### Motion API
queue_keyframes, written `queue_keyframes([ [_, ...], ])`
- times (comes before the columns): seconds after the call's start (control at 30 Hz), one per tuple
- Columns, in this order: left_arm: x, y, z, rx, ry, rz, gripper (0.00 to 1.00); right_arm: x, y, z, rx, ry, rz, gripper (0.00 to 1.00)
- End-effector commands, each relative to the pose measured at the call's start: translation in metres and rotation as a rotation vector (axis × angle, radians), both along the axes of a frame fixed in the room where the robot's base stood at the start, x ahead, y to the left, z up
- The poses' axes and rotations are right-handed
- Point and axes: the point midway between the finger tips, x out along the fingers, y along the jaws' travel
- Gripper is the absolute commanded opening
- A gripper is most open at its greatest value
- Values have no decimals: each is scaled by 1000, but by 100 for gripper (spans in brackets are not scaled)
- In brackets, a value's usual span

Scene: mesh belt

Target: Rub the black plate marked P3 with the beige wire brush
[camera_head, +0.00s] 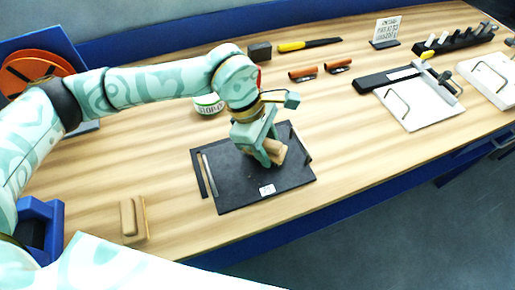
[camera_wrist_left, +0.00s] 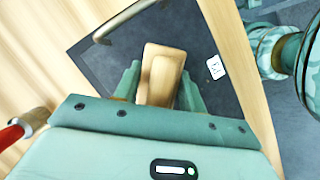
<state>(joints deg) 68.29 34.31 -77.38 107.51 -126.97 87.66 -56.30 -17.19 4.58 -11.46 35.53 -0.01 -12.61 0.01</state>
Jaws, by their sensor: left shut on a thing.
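The black plate (camera_head: 236,187) lies on the wooden bench in the middle of the head view, with a small white label (camera_head: 266,190) near its front edge. The label (camera_wrist_left: 215,67) also shows in the left wrist view. My left gripper (camera_head: 268,150) is over the plate, pointing down, shut on the beige brush (camera_head: 276,154). In the left wrist view the brush (camera_wrist_left: 162,73) sits between both fingers, over the dark plate (camera_wrist_left: 201,40). The brush's underside is hidden, so I cannot tell whether it touches the plate. My right gripper is not in view.
A beige block with a raised grip (camera_head: 132,220) lies at the left front. A bar handle (camera_head: 207,176) stands along the plate's left side. A green-white tin (camera_head: 208,104) is behind it.

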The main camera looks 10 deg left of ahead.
Motion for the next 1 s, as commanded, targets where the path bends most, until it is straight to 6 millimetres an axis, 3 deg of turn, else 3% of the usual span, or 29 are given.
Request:
queue_keyframes([
  [0.27, 6, -8, 0, 0, -1, 0, 16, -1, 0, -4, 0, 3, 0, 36],
  [0.6, 22, -32, -3, 0, -1, 0, 16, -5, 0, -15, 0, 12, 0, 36],
  [1.0, 23, -33, 5, -2, -6, -1, 16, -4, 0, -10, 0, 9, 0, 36],
])
